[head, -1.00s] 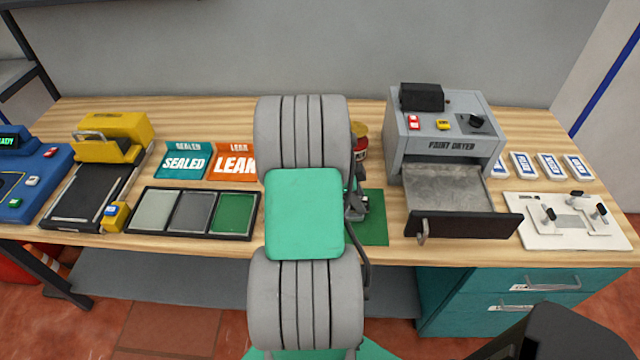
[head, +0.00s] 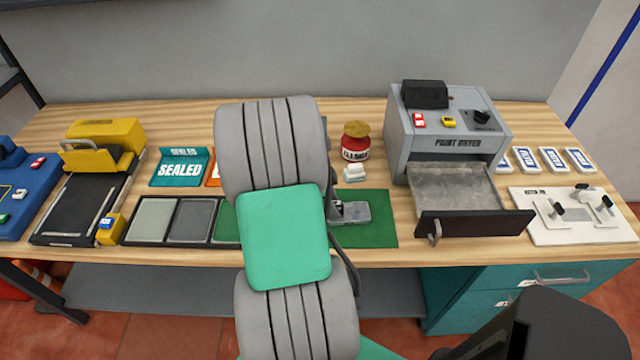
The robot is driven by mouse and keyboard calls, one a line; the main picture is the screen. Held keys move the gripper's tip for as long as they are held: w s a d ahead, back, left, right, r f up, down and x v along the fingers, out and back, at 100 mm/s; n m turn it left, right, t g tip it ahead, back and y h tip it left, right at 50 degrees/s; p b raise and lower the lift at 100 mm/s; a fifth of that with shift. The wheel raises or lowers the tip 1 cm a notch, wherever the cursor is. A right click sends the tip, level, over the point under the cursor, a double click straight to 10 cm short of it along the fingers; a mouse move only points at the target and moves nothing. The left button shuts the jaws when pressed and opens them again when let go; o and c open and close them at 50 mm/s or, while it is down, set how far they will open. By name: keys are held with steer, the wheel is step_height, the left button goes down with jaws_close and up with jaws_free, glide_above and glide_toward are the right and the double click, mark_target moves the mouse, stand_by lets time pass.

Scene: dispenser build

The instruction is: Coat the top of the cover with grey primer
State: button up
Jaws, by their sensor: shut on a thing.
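My arm's large grey and green links fill the middle of the head view, and my gripper is hidden behind them. A small grey metal-looking piece (head: 352,212) lies on the green mat (head: 380,220), just right of my arm and partly covered by it. It may be the cover, but I cannot tell for sure. A black tray (head: 133,233) at left centre has a light grey compartment (head: 151,220), a darker grey one (head: 191,221) and a green one (head: 227,224), partly hidden by my arm. Which one is the grey primer is not readable.
A red jar (head: 356,143) and small white block (head: 355,173) stand behind the mat. The paint dryer (head: 455,130) has its drawer (head: 475,222) pulled out at right. A white fixture (head: 570,215) is farther right. A yellow-and-black machine (head: 85,195) and teal SEALED sign (head: 181,167) are left.

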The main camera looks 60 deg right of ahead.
steer(key=shift+w+a, duration=0.45)
steer(key=shift+w, duration=0.2)
steer(key=shift+w+r+p, duration=0.2)
steer(key=shift+r+p, duration=0.25)
steer(key=shift+r, duration=0.75)
steer(key=shift+s+a+r, duration=0.1)
steer(key=shift+s+r, duration=0.1)
steer(key=shift+r, duration=0.15)
steer(key=shift+r+p, duration=1.7)
steer(key=shift+r, duration=0.8)
steer(key=shift+w, duration=0.1)
